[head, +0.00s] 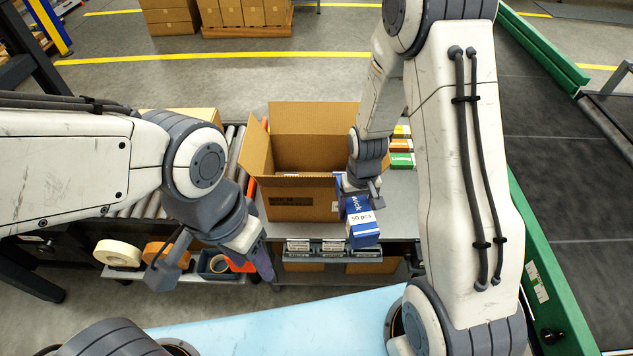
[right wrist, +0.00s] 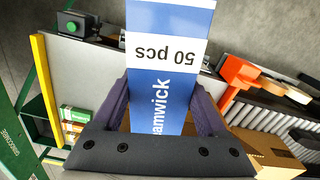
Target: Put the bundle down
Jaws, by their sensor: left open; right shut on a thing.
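The bundle is a blue and white pack (head: 362,230) marked "50 pcs". It hangs in my right gripper (head: 361,190), at the right front corner of an open cardboard box (head: 300,203) in the head view. The right wrist view shows the bundle (right wrist: 165,75) between the two dark fingers, which are shut on it. Whether its lower end touches anything cannot be told. My left gripper (head: 213,268) is open and empty, low in front of the bench at the left.
The grey bench top (head: 402,205) has clear room right of the box. Small green and yellow packs (head: 401,160) lie at its back. A roller conveyor (head: 150,205) runs at the left. Tape rolls (head: 118,254) sit on a lower shelf. A green-framed belt (head: 560,150) stands at the right.

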